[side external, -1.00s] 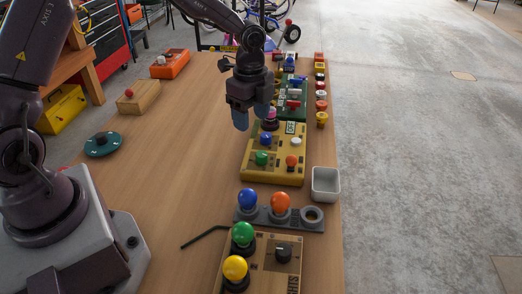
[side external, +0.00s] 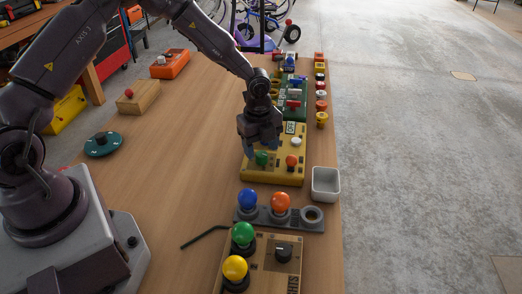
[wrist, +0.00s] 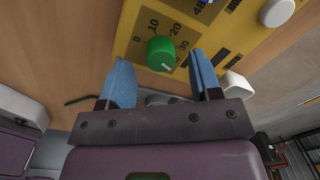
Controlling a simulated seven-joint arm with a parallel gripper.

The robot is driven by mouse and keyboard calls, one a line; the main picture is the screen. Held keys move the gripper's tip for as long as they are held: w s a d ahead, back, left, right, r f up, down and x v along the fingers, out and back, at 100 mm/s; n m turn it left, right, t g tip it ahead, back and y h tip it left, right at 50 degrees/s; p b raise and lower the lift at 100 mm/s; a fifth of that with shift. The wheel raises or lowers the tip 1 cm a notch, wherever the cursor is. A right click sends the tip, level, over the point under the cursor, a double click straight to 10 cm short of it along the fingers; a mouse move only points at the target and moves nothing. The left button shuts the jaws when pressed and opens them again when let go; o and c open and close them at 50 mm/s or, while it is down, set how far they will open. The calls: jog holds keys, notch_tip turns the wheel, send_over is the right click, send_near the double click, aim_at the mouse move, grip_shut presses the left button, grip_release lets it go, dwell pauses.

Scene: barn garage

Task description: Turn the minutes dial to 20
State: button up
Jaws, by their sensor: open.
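The green dial (side external: 261,158) sits at the near left of the yellow panel (side external: 250,178). In the wrist view the green dial (wrist: 160,53) has a scale reading 0, 10, 20 and 30 around it. A short white mark on its near edge points down and slightly right, away from the 20. My gripper (side external: 262,148) is low over the panel, just behind the dial in the side view. Its blue fingers (wrist: 160,72) are open, one to each side of the dial in the wrist view, not visibly touching it. A blue knob (wrist: 203,1) shows only partly.
An orange knob (side external: 292,161) and a white knob (side external: 296,141) are on the panel's right side. A white bin (side external: 326,184) stands right of it. A grey strip (side external: 262,217) with blue and orange balls lies in front.

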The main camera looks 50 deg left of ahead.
jog(key=shift+f, duration=0.95)
jog(key=shift+c, duration=0.2)
jog(key=c, duration=0.9)
